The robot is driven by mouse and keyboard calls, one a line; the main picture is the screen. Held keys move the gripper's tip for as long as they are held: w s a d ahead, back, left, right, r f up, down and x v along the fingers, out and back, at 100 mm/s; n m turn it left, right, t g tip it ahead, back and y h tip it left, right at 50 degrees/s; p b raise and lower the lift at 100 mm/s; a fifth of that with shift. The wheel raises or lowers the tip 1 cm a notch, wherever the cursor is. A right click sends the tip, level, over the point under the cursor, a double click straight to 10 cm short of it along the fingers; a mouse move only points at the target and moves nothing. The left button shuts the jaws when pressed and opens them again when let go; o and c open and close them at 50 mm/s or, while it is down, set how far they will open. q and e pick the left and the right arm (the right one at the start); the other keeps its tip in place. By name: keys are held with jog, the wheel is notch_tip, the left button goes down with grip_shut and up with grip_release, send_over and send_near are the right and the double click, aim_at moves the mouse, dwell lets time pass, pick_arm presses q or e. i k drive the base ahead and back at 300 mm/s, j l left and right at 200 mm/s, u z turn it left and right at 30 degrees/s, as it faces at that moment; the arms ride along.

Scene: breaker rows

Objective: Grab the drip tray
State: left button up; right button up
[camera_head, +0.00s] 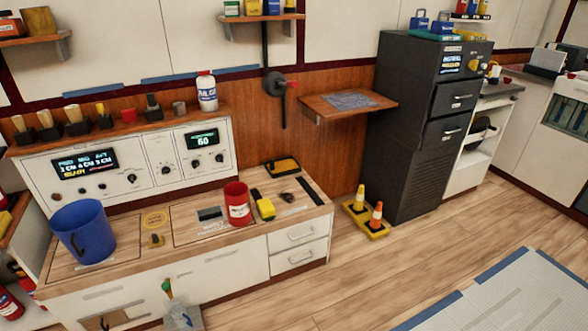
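No object here is clearly marked as the drip tray. A shallow black tray with yellow edges (283,167) lies at the back right of the wooden counter, against the wall. I cannot tell which of these, if either, is the drip tray. Neither of my grippers is in view.
The counter (100,274) holds a blue bucket (82,232), a red can (237,204) and a yellow item (265,209). A dark cabinet (425,120) stands right of a small wall shelf (318,106). Wooden floor (400,277) in front is mostly free.

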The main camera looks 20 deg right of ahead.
aim_at(279, 167)
jog(key=i+l+z, duration=0.25)
jog(key=z, duration=0.15)
jog(key=i+z, duration=0.35)
jog(key=i, duration=0.15)
jog(key=i+l+z, duration=0.1)
jog(key=i+z, duration=0.3)
